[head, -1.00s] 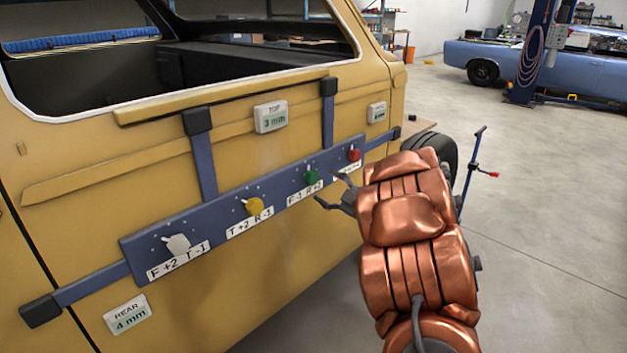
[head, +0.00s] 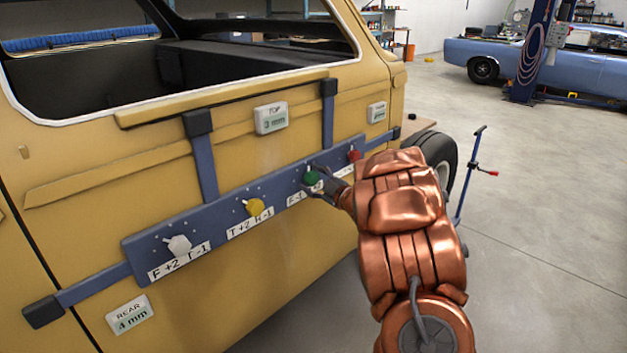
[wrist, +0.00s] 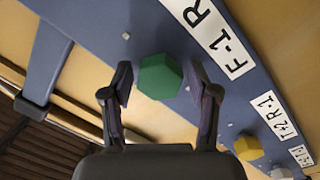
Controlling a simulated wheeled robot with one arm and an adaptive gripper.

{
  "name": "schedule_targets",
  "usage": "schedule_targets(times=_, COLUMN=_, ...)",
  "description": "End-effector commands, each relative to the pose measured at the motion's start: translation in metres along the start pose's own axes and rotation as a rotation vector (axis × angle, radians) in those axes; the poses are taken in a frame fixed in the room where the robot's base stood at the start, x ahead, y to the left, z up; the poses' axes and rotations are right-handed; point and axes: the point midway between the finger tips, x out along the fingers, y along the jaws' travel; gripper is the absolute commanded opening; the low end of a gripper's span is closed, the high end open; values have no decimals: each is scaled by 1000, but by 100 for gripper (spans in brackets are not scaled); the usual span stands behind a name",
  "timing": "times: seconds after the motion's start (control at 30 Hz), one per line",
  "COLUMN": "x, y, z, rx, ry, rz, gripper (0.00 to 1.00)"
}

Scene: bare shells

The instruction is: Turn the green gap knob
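The green gap knob (head: 311,178) sits on the blue bar fixed to the yellow car door, between the yellow knob (head: 254,207) and the red knob (head: 354,156). In the wrist view my gripper (wrist: 162,88) shows a narrow gap on each side of the knob. Whether the fingers overlap it in depth is hard to tell.
A white knob (head: 179,246) sits at the bar's left end. Gap displays are on the door: TOP (head: 271,118) seems to read 3 mm, REAR (head: 130,314) 4 mm. The blue bar (head: 222,215) runs along the door. A thin stand (head: 467,180) is right of my arm.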

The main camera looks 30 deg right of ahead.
Motion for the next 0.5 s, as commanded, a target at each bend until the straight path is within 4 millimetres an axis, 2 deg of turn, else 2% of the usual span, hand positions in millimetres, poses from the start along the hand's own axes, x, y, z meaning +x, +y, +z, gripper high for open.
schedule_targets(times=0.07, x=0, y=0, z=0, rx=0, ry=0, rz=0, gripper=48)
schedule_targets(times=0.4, x=0, y=0, z=0, rx=0, ry=-1, rz=0, gripper=13)
schedule_targets(times=0.5, x=0, y=0, z=0, rx=2, ry=-1, rz=0, gripper=12)
